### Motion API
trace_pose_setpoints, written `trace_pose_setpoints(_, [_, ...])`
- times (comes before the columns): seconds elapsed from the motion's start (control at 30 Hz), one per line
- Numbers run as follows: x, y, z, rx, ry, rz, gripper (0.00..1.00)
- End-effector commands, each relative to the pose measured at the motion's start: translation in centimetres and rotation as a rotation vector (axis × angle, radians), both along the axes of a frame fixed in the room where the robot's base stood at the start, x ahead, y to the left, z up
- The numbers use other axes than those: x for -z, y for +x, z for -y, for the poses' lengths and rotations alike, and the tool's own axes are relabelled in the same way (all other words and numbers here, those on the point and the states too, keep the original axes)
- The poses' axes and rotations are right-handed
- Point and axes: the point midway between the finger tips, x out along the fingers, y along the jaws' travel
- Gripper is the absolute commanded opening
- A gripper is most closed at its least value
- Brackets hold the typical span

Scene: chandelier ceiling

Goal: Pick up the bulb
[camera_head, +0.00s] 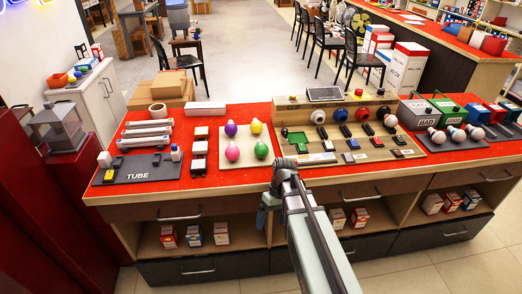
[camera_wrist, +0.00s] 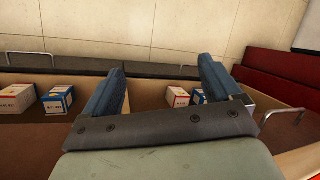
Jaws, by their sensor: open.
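Several coloured bulbs stand on a beige board on the counter in the head view: a purple bulb (camera_head: 231,128), a yellow bulb (camera_head: 256,126), a pink bulb (camera_head: 232,151) and a green bulb (camera_head: 261,149). White bulbs (camera_head: 457,134) lie on a dark board at the right, before the "BAD" and "GOOD" bins. Which bulb is meant is not clear. In the wrist view, my gripper (camera_wrist: 161,68) is open and empty, its two blue-grey fingers spread apart. It is at the counter's front, near the open shelf and apart from the bulbs.
The red-topped counter (camera_head: 215,187) has drawers and open shelves below. Small bulb boxes (camera_wrist: 58,99) sit on the shelf. A tester panel (camera_head: 350,125), a "TUBE" board (camera_head: 137,171) and cardboard boxes (camera_head: 172,86) crowd the top. Little clear surface surrounds the coloured bulbs.

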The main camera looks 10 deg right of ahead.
Motion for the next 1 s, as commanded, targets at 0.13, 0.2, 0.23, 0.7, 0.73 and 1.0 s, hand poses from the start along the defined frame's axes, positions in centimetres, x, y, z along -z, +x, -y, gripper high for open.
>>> trace_pose_setpoints(0.13, [-4.0, 1.8, -0.4, -0.037, 0.029, 0.036, 0.92])
trace_pose_setpoints(0.2, [-5.8, 2.4, -0.6, -0.055, 0.043, 0.05, 0.92])
trace_pose_setpoints(0.23, [-6.6, 2.7, -0.7, -0.062, 0.048, 0.059, 0.92])
trace_pose_setpoints(0.7, [-20.8, 13.5, -1.2, 0.05, -0.074, 0.173, 0.92])
trace_pose_setpoints(0.73, [-21.8, 14.8, -1.2, 0.088, -0.102, 0.183, 0.92])
trace_pose_setpoints(1.0, [-27.9, 21.3, -0.9, 0.33, -0.259, 0.254, 0.92])
